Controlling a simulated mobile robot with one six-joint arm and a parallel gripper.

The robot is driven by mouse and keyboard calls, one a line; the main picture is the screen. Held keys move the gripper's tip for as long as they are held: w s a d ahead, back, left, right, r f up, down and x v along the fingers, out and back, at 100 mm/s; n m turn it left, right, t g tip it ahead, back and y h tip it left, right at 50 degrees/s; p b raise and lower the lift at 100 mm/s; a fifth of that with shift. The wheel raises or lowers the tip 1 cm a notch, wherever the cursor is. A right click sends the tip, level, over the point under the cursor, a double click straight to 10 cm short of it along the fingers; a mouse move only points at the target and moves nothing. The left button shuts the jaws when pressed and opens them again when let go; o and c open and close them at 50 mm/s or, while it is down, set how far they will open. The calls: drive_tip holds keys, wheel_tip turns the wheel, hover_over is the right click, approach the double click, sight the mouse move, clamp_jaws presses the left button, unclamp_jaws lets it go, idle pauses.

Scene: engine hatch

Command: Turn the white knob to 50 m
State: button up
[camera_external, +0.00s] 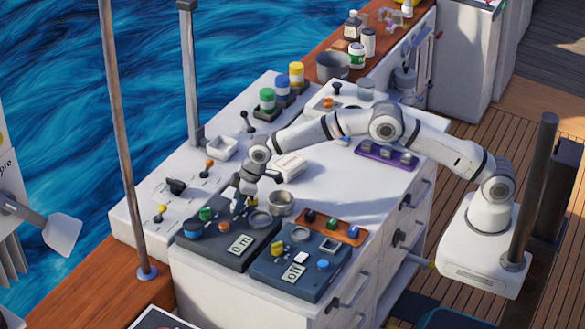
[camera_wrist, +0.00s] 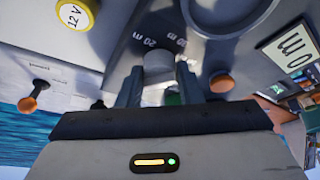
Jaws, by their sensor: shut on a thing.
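The white knob (camera_wrist: 159,65) sits between the two fingertips of my gripper (camera_wrist: 158,84) in the wrist view. My gripper is shut on it. Small upside-down markings, seemingly 20 m and 50 m, lie just beyond the knob; its pointer direction cannot be made out. In the external view my gripper (camera_external: 238,207) reaches down onto the dark left panel (camera_external: 206,250), and the knob is hidden there. This panel's display (camera_external: 240,245) seems to read 0 m; it also shows in the wrist view (camera_wrist: 288,50).
An orange knob (camera_external: 224,227), a green knob (camera_external: 206,213) and a blue knob (camera_external: 191,230) stand close around my gripper. A metal cup (camera_external: 281,203) is to its right. A second dark panel (camera_external: 275,273) lies nearer the front.

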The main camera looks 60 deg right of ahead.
drive_tip(key=shift+a+m+t+h+b, duration=0.1)
drive_tip(key=shift+m+t+h+b, duration=0.25)
drive_tip(key=shift+m, duration=0.55)
drive_tip(key=shift+m+t+h+b, duration=0.1)
drive_tip(key=shift+m+h+b, duration=0.15)
drive_tip(key=shift+m+b, duration=0.5)
drive_tip(key=o, duration=0.9)
drive_tip(key=shift+o, duration=0.2)
drive_tip(key=shift+r, duration=0.1)
drive_tip(key=b+v, duration=0.1)
drive_tip(key=v, duration=0.6)
drive_tip(key=shift+r, duration=0.3)
drive_tip(key=shift+s, duration=0.1)
